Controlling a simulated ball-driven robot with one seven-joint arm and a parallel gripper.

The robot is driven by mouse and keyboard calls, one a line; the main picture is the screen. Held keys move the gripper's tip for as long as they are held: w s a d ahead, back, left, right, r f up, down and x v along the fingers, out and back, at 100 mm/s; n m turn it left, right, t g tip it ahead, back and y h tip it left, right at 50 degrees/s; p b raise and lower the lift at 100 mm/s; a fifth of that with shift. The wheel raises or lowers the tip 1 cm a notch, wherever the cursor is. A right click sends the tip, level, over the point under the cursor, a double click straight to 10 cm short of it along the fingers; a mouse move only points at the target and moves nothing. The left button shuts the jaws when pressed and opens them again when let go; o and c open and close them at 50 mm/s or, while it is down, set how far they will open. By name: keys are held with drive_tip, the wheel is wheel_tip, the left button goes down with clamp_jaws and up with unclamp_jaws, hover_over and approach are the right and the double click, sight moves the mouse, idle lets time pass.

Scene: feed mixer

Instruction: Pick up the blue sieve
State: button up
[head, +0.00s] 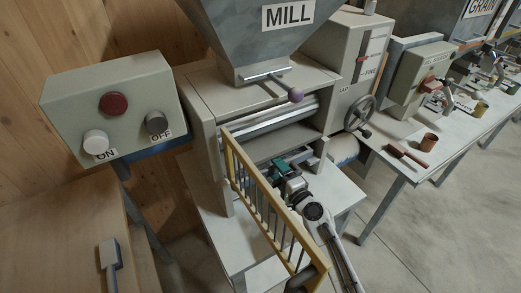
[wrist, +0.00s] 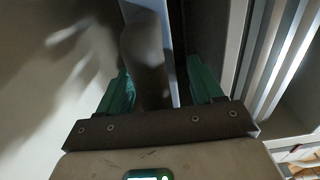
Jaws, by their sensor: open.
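My gripper (head: 281,167) is in the lower opening of the mill, behind the yellow barred guard. In the wrist view its two green fingers (wrist: 155,85) are apart. A dark grey, rounded piece (wrist: 147,55) shows in the gap between them, with a pale bluish strip (wrist: 178,50) beside it. I cannot tell whether the fingers touch either one, or whether either belongs to the sieve. I cannot make out a blue sieve clearly in either view. The inside of the mill opening is partly hidden by my gripper and the guard.
The yellow guard (head: 258,192) stands left of my arm. The mill's rollers (head: 275,125) are above my gripper, and a handwheel (head: 360,112) is to the right. A control box (head: 110,105) stands at left. A bench (head: 432,165) holds a brown cup (head: 430,142) and red-handled tool (head: 408,155).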

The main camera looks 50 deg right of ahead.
drive_tip(key=shift+w+d, duration=0.1)
drive_tip(key=shift+w, duration=0.15)
drive_tip(key=shift+c, duration=0.4)
clamp_jaws()
